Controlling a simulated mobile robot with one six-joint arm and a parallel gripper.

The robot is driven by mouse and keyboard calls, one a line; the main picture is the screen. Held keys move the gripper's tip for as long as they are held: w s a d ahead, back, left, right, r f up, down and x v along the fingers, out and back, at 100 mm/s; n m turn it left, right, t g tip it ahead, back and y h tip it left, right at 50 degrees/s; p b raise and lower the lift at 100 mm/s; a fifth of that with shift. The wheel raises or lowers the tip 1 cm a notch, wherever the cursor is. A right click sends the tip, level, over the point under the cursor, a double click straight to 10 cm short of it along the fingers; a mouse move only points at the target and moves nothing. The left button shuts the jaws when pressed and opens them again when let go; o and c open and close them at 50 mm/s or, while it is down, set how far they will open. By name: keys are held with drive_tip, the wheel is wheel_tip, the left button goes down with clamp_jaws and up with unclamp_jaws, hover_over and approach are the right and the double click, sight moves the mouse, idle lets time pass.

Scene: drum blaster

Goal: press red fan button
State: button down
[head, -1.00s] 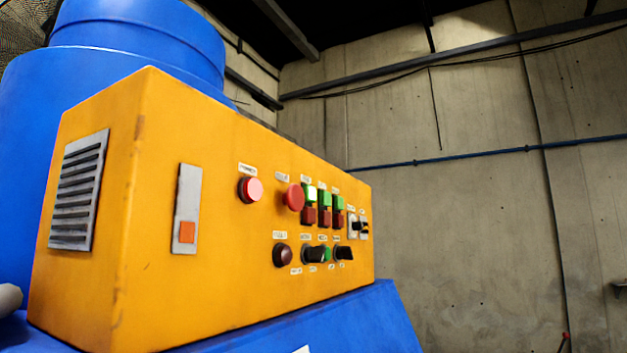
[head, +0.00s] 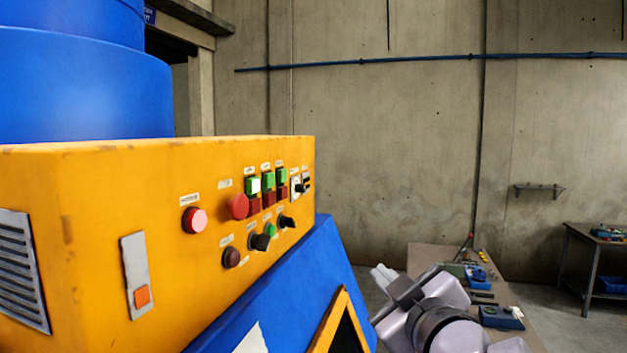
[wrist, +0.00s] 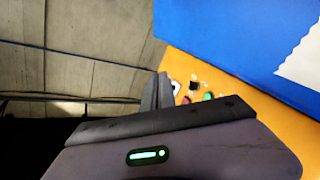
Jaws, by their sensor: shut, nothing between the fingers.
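The orange control box (head: 180,235) fills the left of the head view. On its front are several green buttons with dark red buttons (head: 269,199) directly below them. One green button (head: 253,186) looks brightly lit. The labels are too small to read, so I cannot tell which red one is the fan button. My gripper (head: 383,281) is shut and empty, to the right of the box and apart from the buttons. In the wrist view the fingers (wrist: 158,92) show before the orange panel (wrist: 240,85), partly hiding its small controls.
A round red button (head: 237,207), a lit pinkish button (head: 195,220) and black knobs (head: 287,222) sit close to the pairs. A blue sloping surface (head: 310,260) lies under the box. A workbench (head: 430,256) with tools stands behind my arm.

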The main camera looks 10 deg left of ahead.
sight(254, 206)
drive_tip(key=a+r+n+g+y+p, duration=0.1)
drive_tip(key=a+r+n+y+p, duration=0.4)
drive_tip(key=a+r, duration=0.3)
drive_tip(key=shift+s+r+n, duration=0.3)
drive_tip(key=shift+r+n, duration=0.3)
drive_tip(key=shift+r, duration=0.3)
drive_tip(key=w+a+b, duration=0.1)
drive_tip(key=a+b, duration=0.2)
drive_tip(key=a, duration=0.5)
drive_tip(key=shift+a, duration=0.4)
drive_tip(key=shift+w, duration=0.1)
drive_tip(key=shift+b, duration=0.3)
idle(0.4)
drive_tip(key=shift+w+a+b, duration=0.1)
drive_tip(key=shift+a+b, duration=0.3)
